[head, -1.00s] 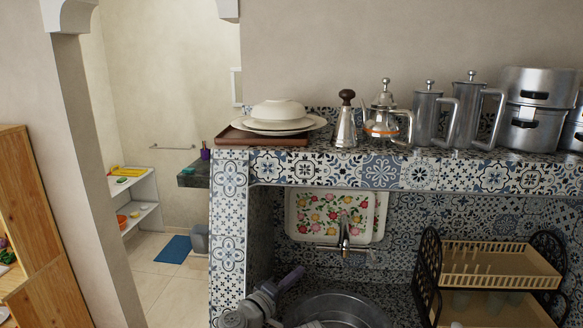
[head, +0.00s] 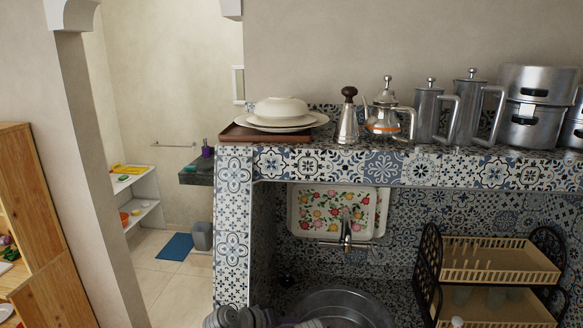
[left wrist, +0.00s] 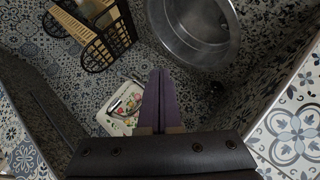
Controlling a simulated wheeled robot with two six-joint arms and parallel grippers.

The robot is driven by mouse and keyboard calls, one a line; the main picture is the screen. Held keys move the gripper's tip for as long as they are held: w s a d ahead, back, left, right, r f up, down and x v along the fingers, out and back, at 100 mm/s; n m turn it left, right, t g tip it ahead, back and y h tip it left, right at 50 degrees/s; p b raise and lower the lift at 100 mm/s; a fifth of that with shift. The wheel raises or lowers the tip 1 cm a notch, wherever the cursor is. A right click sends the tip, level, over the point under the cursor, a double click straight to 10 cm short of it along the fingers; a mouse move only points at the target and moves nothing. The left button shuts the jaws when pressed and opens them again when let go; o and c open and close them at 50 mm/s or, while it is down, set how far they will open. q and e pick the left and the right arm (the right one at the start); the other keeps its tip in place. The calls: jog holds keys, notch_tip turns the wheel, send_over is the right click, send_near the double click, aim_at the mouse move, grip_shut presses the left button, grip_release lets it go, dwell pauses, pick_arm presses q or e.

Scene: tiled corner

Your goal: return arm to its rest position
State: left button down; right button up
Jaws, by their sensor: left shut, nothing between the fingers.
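My left gripper (left wrist: 158,100) is shut and empty in the left wrist view, its two purple fingers side by side. In the head view only grey parts of my arm show at the bottom edge, in front of the sink basin; the fingertips cannot be made out there. The round metal basin (left wrist: 200,35) is beyond the fingers in the left wrist view, and it also shows in the head view (head: 345,300). My right gripper is in neither view.
A tiled pillar (head: 232,230) and a tiled shelf (head: 330,166) with plates, pots and kettles enclose the sink niche. A faucet (head: 346,232) and a floral tray (head: 335,212) are behind the basin. A dish rack (head: 495,262) stands right. Open floor (head: 165,285) lies left.

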pick_arm(q)
jog(key=s+a+f+m+g+y+b, duration=0.1)
jog(key=s+a+f+g+y, duration=0.3)
jog(key=a, duration=0.4)
jog(key=s+a+f+m+g+y, duration=0.1)
jog(key=s+a+f+g+y, duration=0.1)
jog(key=s+a+f+y, duration=0.35)
jog(key=s+d+f+m+g+b, duration=0.1)
jog(key=s+d+f+m+b, duration=0.2)
jog(key=s+d+f+b, duration=0.2)
notch_tip(320, 180, down, 5)
jog(key=d+b, duration=0.3)
jog(key=b, duration=0.1)
jog(key=shift+s, duration=0.3)
jog(key=shift+r, duration=0.1)
